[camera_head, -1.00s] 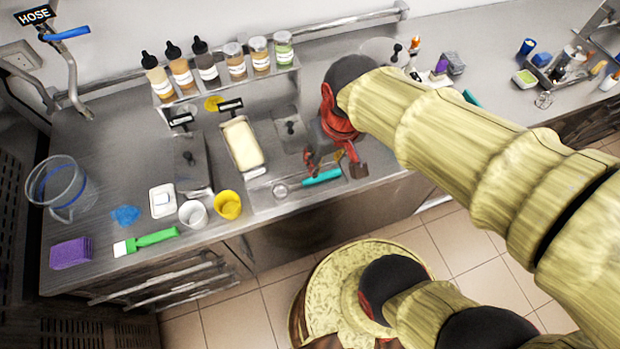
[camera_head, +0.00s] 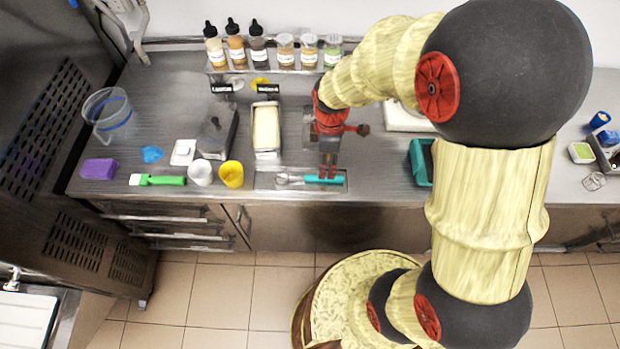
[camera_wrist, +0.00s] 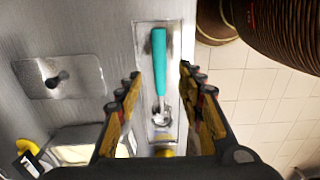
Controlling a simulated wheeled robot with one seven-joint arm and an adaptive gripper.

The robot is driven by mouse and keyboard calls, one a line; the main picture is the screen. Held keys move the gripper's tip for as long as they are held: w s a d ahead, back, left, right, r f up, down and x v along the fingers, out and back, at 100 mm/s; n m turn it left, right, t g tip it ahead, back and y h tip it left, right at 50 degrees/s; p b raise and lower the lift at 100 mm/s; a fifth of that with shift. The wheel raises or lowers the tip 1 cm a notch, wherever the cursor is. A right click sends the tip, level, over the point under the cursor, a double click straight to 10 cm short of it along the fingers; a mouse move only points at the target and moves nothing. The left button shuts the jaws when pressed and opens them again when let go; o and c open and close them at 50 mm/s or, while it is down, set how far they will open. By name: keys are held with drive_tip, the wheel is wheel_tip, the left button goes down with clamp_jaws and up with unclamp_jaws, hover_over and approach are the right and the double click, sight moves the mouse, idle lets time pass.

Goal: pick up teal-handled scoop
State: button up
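The teal-handled scoop (camera_head: 324,179) lies in a shallow rectangular recess (camera_head: 262,182) at the front edge of the steel counter. Its metal scoop end points left in the head view. In the wrist view the teal handle (camera_wrist: 159,60) runs lengthwise, with the metal end nearer the camera. My gripper (camera_head: 328,174) is over the handle, pointing down. In the wrist view my gripper (camera_wrist: 159,72) is open, with one finger on each side of the scoop and gaps visible between them. Whether the fingertips are down at the handle's height I cannot tell.
A white tub (camera_head: 266,130) stands behind the recess. A yellow cup (camera_head: 231,174) and white cup (camera_head: 202,172) stand to its left, beside a green-handled brush (camera_head: 157,180). A teal container (camera_head: 420,162) is to the right. Several bottles and jars line the back shelf.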

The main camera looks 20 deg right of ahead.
sight(311, 179)
wheel_tip(311, 179, down, 2)
drive_tip(key=f, duration=0.1)
drive_tip(key=a+f+b, duration=0.1)
drive_tip(key=f, duration=0.2)
drive_tip(key=shift+w+a+f, duration=0.25)
drive_tip(key=shift+w, duration=0.05)
drive_tip(key=shift+f+b, duration=0.3)
drive_tip(key=shift+f, duration=0.15)
clamp_jaws()
